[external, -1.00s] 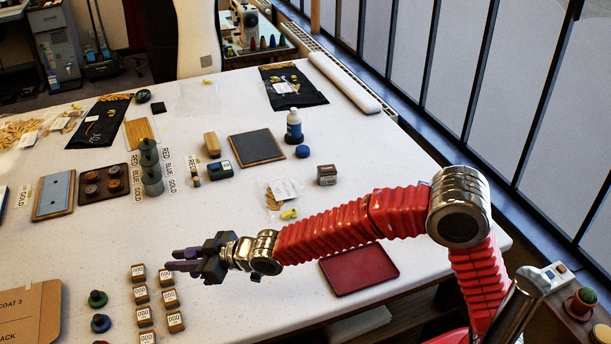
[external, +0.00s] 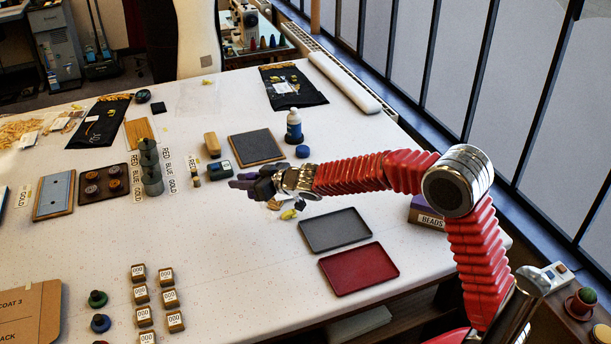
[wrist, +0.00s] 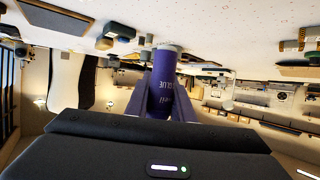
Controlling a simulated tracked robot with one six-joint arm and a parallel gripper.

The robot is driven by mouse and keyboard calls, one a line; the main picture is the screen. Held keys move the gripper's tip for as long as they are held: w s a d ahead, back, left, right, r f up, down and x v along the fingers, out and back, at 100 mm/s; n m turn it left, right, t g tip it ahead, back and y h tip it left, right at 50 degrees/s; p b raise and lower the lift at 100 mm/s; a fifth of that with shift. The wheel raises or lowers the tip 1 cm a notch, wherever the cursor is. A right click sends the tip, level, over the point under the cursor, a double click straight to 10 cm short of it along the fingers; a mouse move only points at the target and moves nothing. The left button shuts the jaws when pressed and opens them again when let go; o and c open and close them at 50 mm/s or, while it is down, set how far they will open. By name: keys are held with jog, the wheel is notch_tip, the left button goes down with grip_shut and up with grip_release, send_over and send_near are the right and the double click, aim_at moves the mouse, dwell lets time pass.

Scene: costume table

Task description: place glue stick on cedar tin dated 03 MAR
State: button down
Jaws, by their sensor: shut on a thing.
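My gripper (external: 240,183) is shut on a purple glue stick (wrist: 162,85), with one finger on each side of its lettered barrel in the wrist view. In the external view the gripper is over the middle of the table, pointing left, and the stick is hard to tell from the fingers. I cannot make out a cedar tin dated 03 MAR in either current view. A small brown box with a label, seen earlier right of the packet, is now hidden behind my arm; its wording is unreadable.
A grey tray (external: 335,229) and red tray (external: 360,268) lie at front right. Several labelled blocks (external: 170,298) stand at front left. The centre front is clear.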

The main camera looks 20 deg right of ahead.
jog(key=w+d+r, duration=0.1)
jog(key=w+d, duration=0.2)
jog(key=d, duration=0.6)
jog(key=w+d+r, duration=0.2)
jog(key=w+d, duration=0.2)
jog(key=d, duration=0.6)
jog(key=w+d+r, duration=0.2)
jog(key=w+d, duration=0.2)
jog(key=d, duration=0.5)
jog(key=shift+d+n+g+y, duration=0.15)
jog(key=shift+n+g+y, duration=0.15)
jog(key=shift+n+y, duration=0.1)
jog(key=shift+f, duration=0.1)
jog(key=shift+f, duration=3.1)
jog(key=shift+f, duration=1.85)
jog(key=shift+f, duration=0.1)
